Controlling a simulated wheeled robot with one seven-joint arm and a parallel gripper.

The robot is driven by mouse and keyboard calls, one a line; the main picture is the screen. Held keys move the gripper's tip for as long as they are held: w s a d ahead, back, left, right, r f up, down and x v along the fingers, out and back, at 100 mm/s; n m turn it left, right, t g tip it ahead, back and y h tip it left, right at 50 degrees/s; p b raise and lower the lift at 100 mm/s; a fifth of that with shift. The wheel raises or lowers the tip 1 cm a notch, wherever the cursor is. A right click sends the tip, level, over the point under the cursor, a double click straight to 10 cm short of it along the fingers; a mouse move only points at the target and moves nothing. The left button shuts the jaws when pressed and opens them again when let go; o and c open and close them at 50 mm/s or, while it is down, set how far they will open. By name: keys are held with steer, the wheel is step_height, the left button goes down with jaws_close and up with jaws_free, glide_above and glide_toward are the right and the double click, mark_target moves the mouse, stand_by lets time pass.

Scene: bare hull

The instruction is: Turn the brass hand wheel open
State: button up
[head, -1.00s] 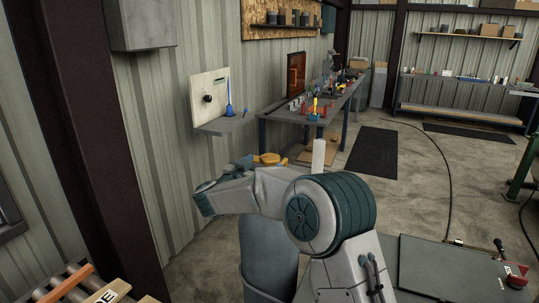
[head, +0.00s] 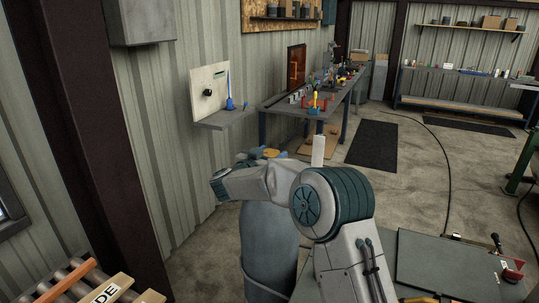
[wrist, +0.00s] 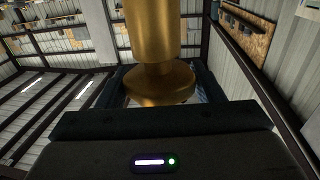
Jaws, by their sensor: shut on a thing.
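A brass part (wrist: 155,85), the hand wheel or its handle, fills the upper middle of the wrist view as a thick cylinder with a round flange below it. In the head view a small brass-yellow piece (head: 268,153) shows just behind my wrist, above a grey upright cylinder. My gripper (wrist: 158,90) has its dark fingers on either side of the brass flange and is shut on it. The fingertips are hidden in the head view by my own arm. The wheel's full rim and its turning angle cannot be made out.
A wall shelf with a white backboard (head: 210,90) holds a blue bottle (head: 229,104). A cluttered workbench (head: 307,104) runs along the wall behind. A roller stand (head: 75,284) is at lower left. Open floor (head: 400,180) and a dark mat (head: 372,142) lie to the right.

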steer(key=n+t+y+b, duration=0.1)
steer(key=y, duration=0.1)
steer(key=n+y+b, duration=0.2)
steer(key=shift+d+f+t, duration=0.1)
steer(key=shift+t, duration=0.3)
steer(key=shift+n+y+b, duration=0.9)
steer(key=shift+y+b, duration=0.1)
steer(key=shift+y, duration=0.6)
steer(key=o, duration=1)
steer(key=shift+s, duration=0.1)
steer(key=s+b, duration=0.1)
steer(key=s, duration=0.3)
steer(key=s+b, duration=0.1)
steer(key=s, duration=0.4)
steer(key=s+a+b, duration=0.1)
steer(key=s, duration=0.3)
steer(key=shift+s+a, duration=0.1)
steer(key=shift+s, duration=0.2)
